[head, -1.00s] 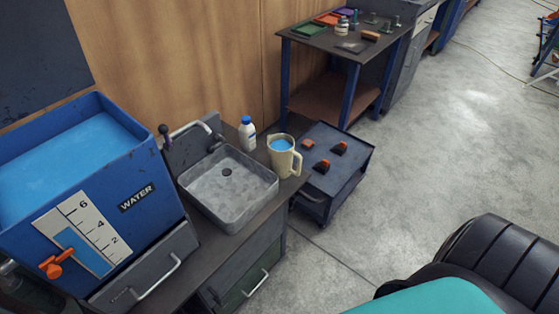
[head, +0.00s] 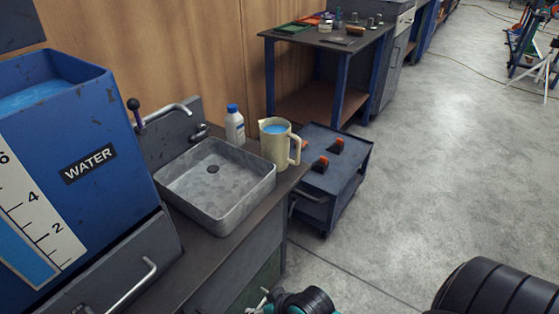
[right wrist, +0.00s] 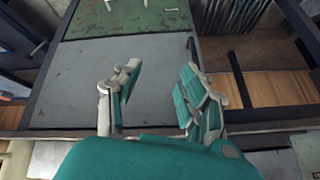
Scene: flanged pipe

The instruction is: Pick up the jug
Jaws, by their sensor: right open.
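The jug (head: 272,152) is cream-coloured, with a handle on its right side and blue liquid inside. It stands upright on the dark counter, at the right rear corner of the sink (head: 205,205). No gripper touches it. My right gripper (right wrist: 158,72) is open in the right wrist view, with nothing between its fingers. A dark and teal part of my arm shows at the bottom of the head view, well below the jug. My left gripper is not in view.
A white bottle with a blue cap (head: 234,125) stands left of the jug. A tap (head: 180,110) rises behind the sink. A blue water tank (head: 100,125) is at the left. A low dark trolley (head: 335,185) stands right of the counter. Open floor lies further right.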

